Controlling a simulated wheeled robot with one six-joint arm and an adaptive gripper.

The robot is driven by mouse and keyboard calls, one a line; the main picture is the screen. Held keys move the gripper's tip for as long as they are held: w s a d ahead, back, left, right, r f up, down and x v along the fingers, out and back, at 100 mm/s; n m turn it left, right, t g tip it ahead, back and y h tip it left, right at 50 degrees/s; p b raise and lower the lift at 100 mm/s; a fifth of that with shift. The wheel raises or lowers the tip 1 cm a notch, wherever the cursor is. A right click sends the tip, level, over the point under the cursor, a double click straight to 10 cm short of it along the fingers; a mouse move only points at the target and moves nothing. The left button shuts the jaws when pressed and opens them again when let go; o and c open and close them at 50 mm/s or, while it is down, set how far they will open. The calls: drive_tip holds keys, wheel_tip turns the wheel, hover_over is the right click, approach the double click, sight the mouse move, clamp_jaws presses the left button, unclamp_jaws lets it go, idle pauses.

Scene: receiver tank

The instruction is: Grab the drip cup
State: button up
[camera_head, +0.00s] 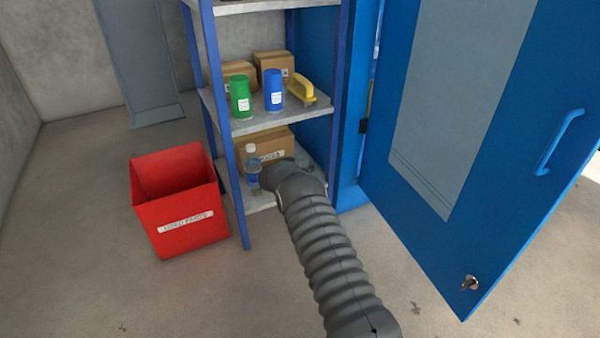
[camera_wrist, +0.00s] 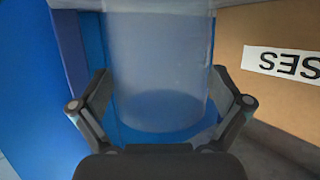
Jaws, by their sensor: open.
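The drip cup (camera_wrist: 158,45) looks like a clear, translucent round vessel and fills the middle of the wrist view, which is upside down. My gripper (camera_wrist: 161,76) is open, with one finger on each side of the cup. The fingers look apart from its sides; I cannot tell whether either touches. In the head view my arm reaches into the lower shelf (camera_head: 262,202) and hides my gripper and most or all of the cup.
A clear bottle (camera_head: 253,172) stands close left of my arm, before a cardboard box (camera_head: 280,143). Green (camera_head: 240,98) and blue (camera_head: 273,92) containers and a yellow-handled tool (camera_head: 299,86) sit one shelf up. A red bin (camera_head: 180,205) is at left; an open blue door (camera_head: 400,190) at right.

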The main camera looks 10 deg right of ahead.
drive_tip(key=shift+w+d+f, duration=0.1)
drive_tip(key=shift+w, duration=0.05)
drive_tip(key=c, duration=0.9)
drive_tip(key=shift+c, duration=0.2)
